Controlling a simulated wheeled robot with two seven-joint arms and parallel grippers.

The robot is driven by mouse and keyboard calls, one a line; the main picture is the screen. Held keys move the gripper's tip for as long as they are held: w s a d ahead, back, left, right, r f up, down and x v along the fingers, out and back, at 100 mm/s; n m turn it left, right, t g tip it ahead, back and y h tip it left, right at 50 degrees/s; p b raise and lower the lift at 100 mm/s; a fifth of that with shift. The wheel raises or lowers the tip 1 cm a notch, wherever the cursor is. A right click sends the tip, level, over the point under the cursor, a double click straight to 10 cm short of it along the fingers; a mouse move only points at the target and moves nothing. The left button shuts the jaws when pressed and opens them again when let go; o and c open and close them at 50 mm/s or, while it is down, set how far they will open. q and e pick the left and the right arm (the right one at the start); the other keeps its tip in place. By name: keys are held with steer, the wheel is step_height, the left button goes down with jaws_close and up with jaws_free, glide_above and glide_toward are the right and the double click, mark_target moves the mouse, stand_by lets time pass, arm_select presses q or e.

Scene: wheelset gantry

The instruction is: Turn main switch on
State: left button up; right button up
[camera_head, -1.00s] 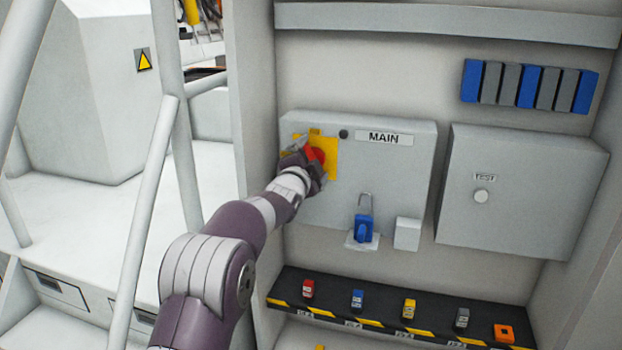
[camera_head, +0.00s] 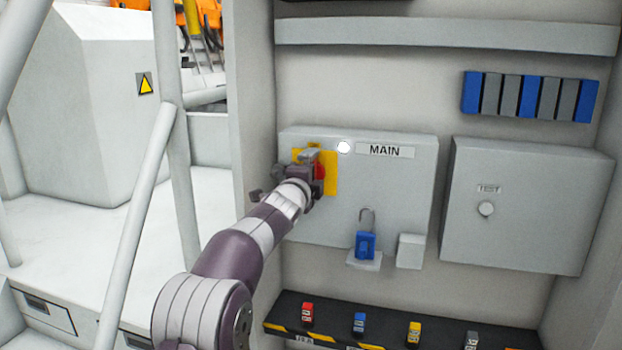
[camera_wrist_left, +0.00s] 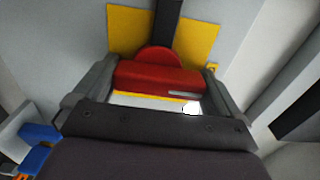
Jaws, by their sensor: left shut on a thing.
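The main switch is a red rotary handle (camera_head: 319,172) on a yellow plate (camera_head: 331,169), on the grey box marked MAIN (camera_head: 391,151). A round indicator (camera_head: 344,147) beside the label shows bright white. My left gripper (camera_head: 308,172) is at the handle and covers much of it in the head view. In the left wrist view, the red handle (camera_wrist_left: 158,78) sits between the two fingers of my left gripper (camera_wrist_left: 155,85), which is shut on it. My right gripper is not in view.
A TEST box (camera_head: 525,205) stands to the right. A shelf (camera_head: 390,327) below holds several small coloured items. White railing (camera_head: 150,190) stands at left.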

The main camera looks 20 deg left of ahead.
arm_select(q)
steer(key=shift+f, duration=0.15)
steer(key=o, duration=1.1)
steer(key=shift+s+f, duration=0.1)
steer(key=shift+s, duration=0.1)
steer(key=s+b, duration=0.2)
steer(key=s, duration=0.4)
steer(key=s+b, duration=0.2)
steer(key=s, duration=0.4)
steer(key=shift+s+a+r+b, duration=0.15)
steer(key=shift+s+r+b, duration=0.05)
steer(key=shift+b, duration=0.15)
